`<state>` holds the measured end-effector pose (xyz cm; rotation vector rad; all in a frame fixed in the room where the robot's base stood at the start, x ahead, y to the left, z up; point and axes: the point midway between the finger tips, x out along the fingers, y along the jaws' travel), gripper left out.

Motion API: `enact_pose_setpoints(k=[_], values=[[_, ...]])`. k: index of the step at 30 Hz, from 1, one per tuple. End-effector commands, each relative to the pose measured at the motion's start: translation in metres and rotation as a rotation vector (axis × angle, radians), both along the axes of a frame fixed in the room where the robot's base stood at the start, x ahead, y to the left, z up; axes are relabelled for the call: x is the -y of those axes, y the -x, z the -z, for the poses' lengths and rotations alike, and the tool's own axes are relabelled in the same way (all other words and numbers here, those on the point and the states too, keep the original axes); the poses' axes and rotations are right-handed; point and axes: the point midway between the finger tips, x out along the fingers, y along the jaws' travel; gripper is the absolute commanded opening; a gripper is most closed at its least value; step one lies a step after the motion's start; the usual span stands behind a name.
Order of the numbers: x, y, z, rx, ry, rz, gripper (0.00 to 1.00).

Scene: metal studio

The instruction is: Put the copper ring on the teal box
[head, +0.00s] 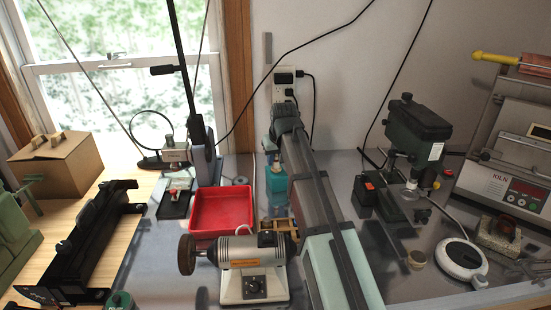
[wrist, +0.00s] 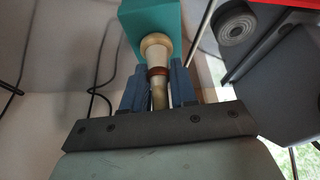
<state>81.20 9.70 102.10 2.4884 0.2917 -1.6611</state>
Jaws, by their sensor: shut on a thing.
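In the wrist view, my gripper (wrist: 158,74) has blue fingers closed on the sides of a copper-brown ring (wrist: 158,71). The ring sits around a pale, brass-coloured spindle that runs on past the fingertips to a round, wider end (wrist: 156,42). The teal box (wrist: 163,18) lies just beyond that end. In the head view, the teal box (head: 276,188) stands on the bench beside the red tray. My gripper (head: 269,158) is above it, partly hidden by my arm. The ring is too small to make out there, and any gap to the box is unclear.
A red tray (head: 222,212) is left of the teal box. A bench grinder (head: 252,262) stands in front, near my arm. A green drill press (head: 410,140) and a kiln (head: 512,165) are to the right. Black cables hang from the wall outlet (head: 284,78).

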Motion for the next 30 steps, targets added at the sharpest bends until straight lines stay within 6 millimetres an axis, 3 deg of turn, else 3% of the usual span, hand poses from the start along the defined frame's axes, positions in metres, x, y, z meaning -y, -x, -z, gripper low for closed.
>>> enact_pose_setpoints(k=[10,11,18,30], values=[[0.0,0.0,0.0026,0.0,0.0,0.0,0.0],[0.0,-0.0001,0.0024,0.0,0.0,0.0,0.29],[0.0,-0.0002,0.0022,0.0,0.0,0.0,0.52],[0.0003,0.0012,-0.004,0.0,0.0,0.0,0.53]])
